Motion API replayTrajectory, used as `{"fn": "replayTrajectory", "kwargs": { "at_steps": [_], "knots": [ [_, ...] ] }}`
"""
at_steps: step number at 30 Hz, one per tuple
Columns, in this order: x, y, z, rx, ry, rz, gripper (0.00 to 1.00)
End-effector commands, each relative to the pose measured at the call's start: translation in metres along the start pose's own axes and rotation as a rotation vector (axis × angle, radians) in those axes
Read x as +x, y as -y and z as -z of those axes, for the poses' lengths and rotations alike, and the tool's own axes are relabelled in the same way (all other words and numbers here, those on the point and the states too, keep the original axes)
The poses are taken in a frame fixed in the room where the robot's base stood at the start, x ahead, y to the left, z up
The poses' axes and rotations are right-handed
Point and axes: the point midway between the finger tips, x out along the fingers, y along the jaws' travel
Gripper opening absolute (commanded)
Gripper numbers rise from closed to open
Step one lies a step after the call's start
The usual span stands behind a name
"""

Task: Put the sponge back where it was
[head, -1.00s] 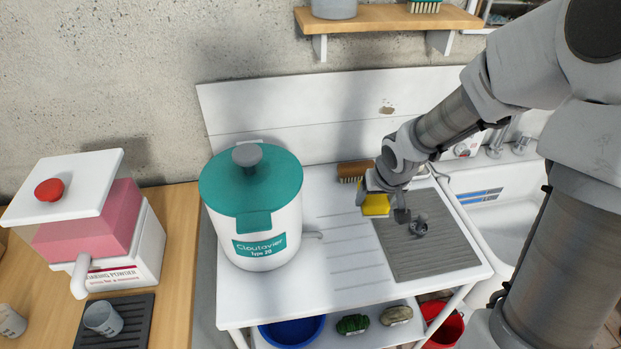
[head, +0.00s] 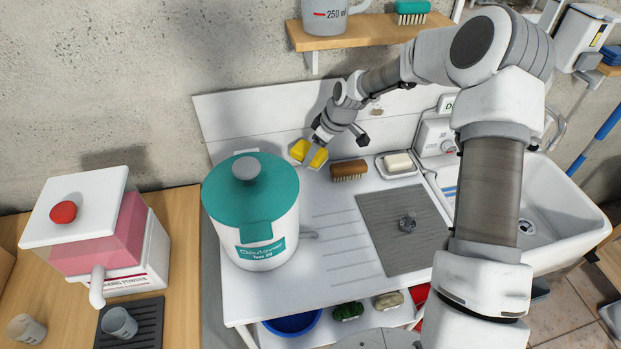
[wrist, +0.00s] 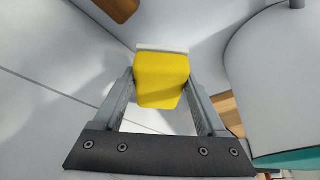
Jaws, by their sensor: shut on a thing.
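The yellow sponge (head: 308,152) is at the back of the white counter (head: 335,215), between the teal-lidded pot and the brown brush. My gripper (head: 315,148) is shut on it. In the wrist view the sponge (wrist: 161,82) sits between the two fingers of my gripper (wrist: 160,88), pinched from both sides. A pale edge shows at the sponge's far side; I cannot tell if it belongs to the sponge or to something under it. I cannot tell whether the sponge touches the counter.
The large pot (head: 250,210) stands close on the left. The brown brush (head: 348,170) and a soap dish (head: 397,166) are to the right along the back. The shelf (head: 370,30) hangs above.

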Motion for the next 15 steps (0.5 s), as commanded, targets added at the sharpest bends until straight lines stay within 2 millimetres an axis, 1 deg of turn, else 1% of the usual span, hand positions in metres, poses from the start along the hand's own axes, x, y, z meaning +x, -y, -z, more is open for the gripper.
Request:
{"fn": "replayTrajectory", "kwargs": {
  "at_steps": [3, 6, 9, 14, 15],
  "knots": [
    [0.021, 0.001, -0.009, -0.003, 0.004, 0.006, 0.22],
    [0.038, 0.001, -0.016, -0.002, 0.003, 0.006, 0.22],
    [0.049, 0.001, -0.021, -0.002, 0.002, 0.003, 0.22],
    [0.06, 0.001, -0.025, -0.002, 0.003, 0.002, 0.22],
    [0.064, 0.001, -0.027, -0.003, 0.003, 0.003, 0.22]
  ]
}}
